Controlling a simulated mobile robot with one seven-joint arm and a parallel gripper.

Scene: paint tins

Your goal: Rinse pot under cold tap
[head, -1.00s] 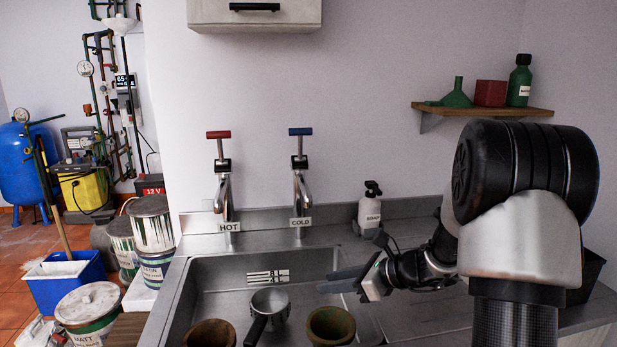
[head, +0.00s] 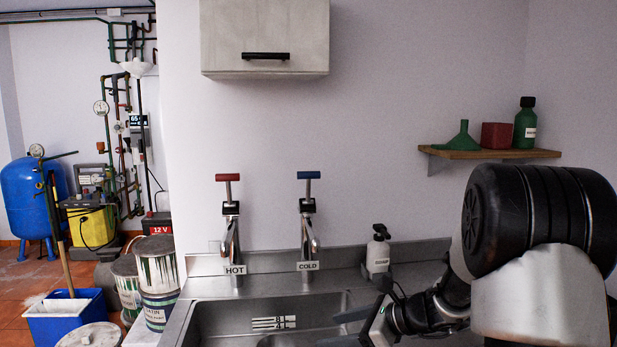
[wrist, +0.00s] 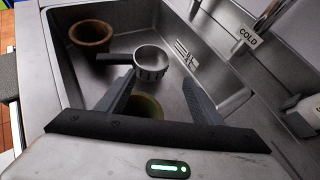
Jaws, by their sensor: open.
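The cold tap (head: 308,238), with a blue T-handle (head: 308,175) and COLD label, stands behind the steel sink (head: 208,320); its label also shows in the wrist view (wrist: 250,36). In the wrist view a brown pot (wrist: 91,38) stands in the basin at upper left. A metal cup with a dark handle (wrist: 151,62) sits beyond my fingertips. Another pot (wrist: 144,104), brownish-green, lies below and between my fingers, partly hidden. My gripper (wrist: 158,78) is open and empty above it. In the head view my gripper (head: 350,326) is over the sink's right side.
The hot tap (head: 231,240), with a red handle, stands left of the cold one. A soap bottle (head: 378,250) stands behind my gripper at the sink's back. A shelf (head: 490,154) and a cabinet (head: 265,38) hang on the wall. Paint tins (head: 157,265) stand at left.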

